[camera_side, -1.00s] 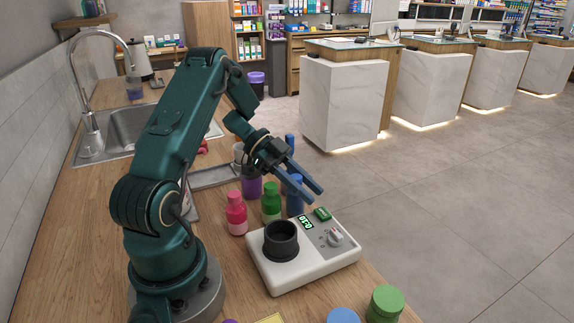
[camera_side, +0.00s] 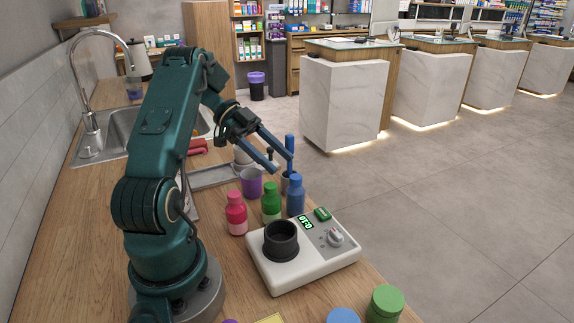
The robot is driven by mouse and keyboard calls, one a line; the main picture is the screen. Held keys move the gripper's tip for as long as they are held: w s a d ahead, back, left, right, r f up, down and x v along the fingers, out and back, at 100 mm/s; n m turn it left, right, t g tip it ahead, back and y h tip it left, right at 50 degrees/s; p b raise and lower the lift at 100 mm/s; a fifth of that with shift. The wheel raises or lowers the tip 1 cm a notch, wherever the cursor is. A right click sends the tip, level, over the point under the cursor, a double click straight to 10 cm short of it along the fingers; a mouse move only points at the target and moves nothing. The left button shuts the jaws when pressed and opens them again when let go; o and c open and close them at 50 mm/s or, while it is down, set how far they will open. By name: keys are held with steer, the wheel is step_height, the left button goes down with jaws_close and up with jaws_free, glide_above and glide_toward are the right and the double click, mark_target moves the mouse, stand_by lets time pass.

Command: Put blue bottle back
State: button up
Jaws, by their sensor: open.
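The blue bottle (camera_side: 296,196) stands upright on the wooden counter, at the right end of a row with the green bottle (camera_side: 271,204) and the pink-red bottle (camera_side: 236,214). My gripper (camera_side: 284,164) is open and empty. In this view its fingertips appear above and slightly left of the blue bottle's cap, apart from it. A thin upright blue object (camera_side: 289,145) shows behind the fingertips; its lower part is partly hidden.
A white device with a black round holder (camera_side: 281,239) sits in front of the bottles. A purple cup (camera_side: 251,184) and a grey tray (camera_side: 210,178) are behind them. Green (camera_side: 386,301) and blue (camera_side: 343,315) lids show at the near edge. A sink (camera_side: 112,134) is at the back left.

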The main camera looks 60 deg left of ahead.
steer(key=shift+v, duration=1.3)
steer(key=shift+o, duration=0.2)
steer(key=shift+r, duration=0.1)
